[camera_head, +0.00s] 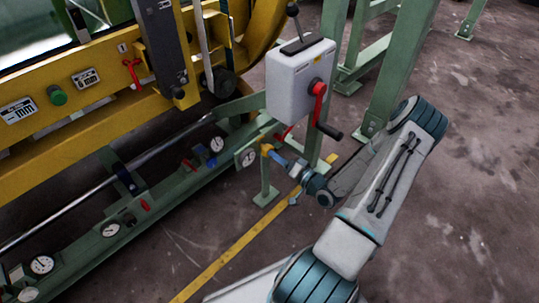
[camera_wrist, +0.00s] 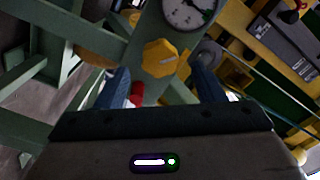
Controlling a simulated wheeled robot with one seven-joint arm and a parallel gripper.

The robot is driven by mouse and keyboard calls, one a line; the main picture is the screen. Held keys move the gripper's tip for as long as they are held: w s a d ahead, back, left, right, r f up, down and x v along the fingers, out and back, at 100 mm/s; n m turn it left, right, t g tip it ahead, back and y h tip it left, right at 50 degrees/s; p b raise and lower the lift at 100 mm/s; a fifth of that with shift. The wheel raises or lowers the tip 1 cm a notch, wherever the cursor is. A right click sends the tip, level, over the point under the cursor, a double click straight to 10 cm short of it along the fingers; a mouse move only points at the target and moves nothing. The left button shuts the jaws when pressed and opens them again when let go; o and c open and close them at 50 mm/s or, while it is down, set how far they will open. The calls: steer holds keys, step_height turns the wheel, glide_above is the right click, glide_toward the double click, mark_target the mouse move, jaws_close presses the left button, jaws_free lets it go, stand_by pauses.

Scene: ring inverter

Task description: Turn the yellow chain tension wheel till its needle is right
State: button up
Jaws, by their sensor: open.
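The yellow chain tension wheel (camera_wrist: 160,58) is a lobed knob on a green plate in the wrist view. A white dial gauge (camera_wrist: 188,12) with a dark needle sits just beyond it, partly cut off by the frame's top edge. The needle's reading is too small to tell. My gripper (camera_wrist: 160,88) is open, its two blue fingers apart on either side of the wheel, with the wheel a little ahead of the tips. In the head view my gripper (camera_head: 276,155) is near the green post, beside the gauge (camera_head: 249,157). The wheel is mostly hidden by it there.
A grey box (camera_head: 300,78) with a red crank (camera_head: 319,100) and black handle stands just above my gripper. Green posts and beams surround it. Several other gauges (camera_head: 42,265) line the green rail at left. Open floor (camera_head: 470,190) lies to the right.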

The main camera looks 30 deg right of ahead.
steer(key=b+x, duration=0.1)
steer(key=x, duration=0.4)
steer(key=c, duration=1)
steer(key=shift+o, duration=0.2)
steer(key=shift+s+n, duration=0.1)
steer(key=shift+n, duration=1)
steer(key=o, duration=1)
steer(key=shift+c, duration=0.2)
steer(key=shift+d, duration=0.1)
steer(key=p+v, duration=0.3)
steer(key=v, duration=1)
steer(key=shift+s+p, duration=0.4)
